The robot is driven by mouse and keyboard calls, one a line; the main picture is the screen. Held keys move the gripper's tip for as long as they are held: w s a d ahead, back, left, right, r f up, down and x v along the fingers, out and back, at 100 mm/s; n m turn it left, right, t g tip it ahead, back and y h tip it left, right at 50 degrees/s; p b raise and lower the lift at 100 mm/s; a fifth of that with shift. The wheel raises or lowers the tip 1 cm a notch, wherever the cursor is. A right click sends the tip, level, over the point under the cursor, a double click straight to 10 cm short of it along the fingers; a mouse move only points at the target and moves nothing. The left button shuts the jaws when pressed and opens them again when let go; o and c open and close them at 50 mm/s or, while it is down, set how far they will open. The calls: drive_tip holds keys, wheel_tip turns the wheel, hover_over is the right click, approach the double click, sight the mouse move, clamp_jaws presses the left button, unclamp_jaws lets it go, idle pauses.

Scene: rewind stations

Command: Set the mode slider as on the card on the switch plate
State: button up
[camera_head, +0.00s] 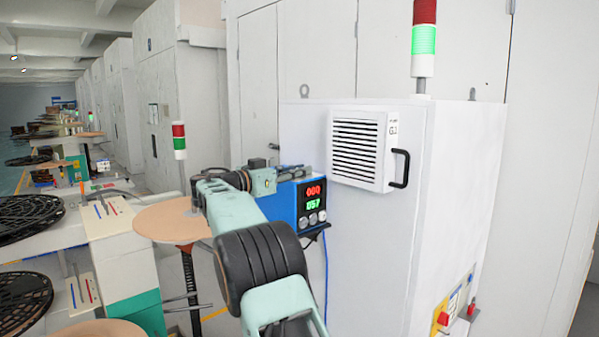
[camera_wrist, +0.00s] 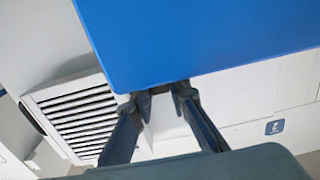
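The yellow switch plate (camera_head: 454,306) is at the lower right of the head view, on the right-hand face of the white cabinet. It carries red controls and a pale card-like patch (camera_head: 453,303). It is seen at a steep angle, and I cannot make out the mode slider or the card's marks. My gripper (camera_head: 308,170) is far to the left of the plate, by the top of a blue display box (camera_head: 312,203). In the wrist view a gap shows between the fingertips (camera_wrist: 165,92), with nothing held. The blue box (camera_wrist: 200,40) fills the upper part there.
A signal tower (camera_head: 424,45) stands on top. Round tan discs (camera_head: 172,221) and black reels (camera_head: 25,218) are at left.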

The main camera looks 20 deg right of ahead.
clamp_jaws()
drive_tip(key=x, duration=0.4)
drive_tip(key=shift+b, duration=0.35)
drive_tip(key=shift+a+r, duration=0.1)
drive_tip(key=shift+r, duration=0.05)
drive_tip(key=shift+o, duration=2.2)
unclamp_jaws()
drive_tip(key=o, duration=0.4)
drive_tip(key=v, duration=1.2)
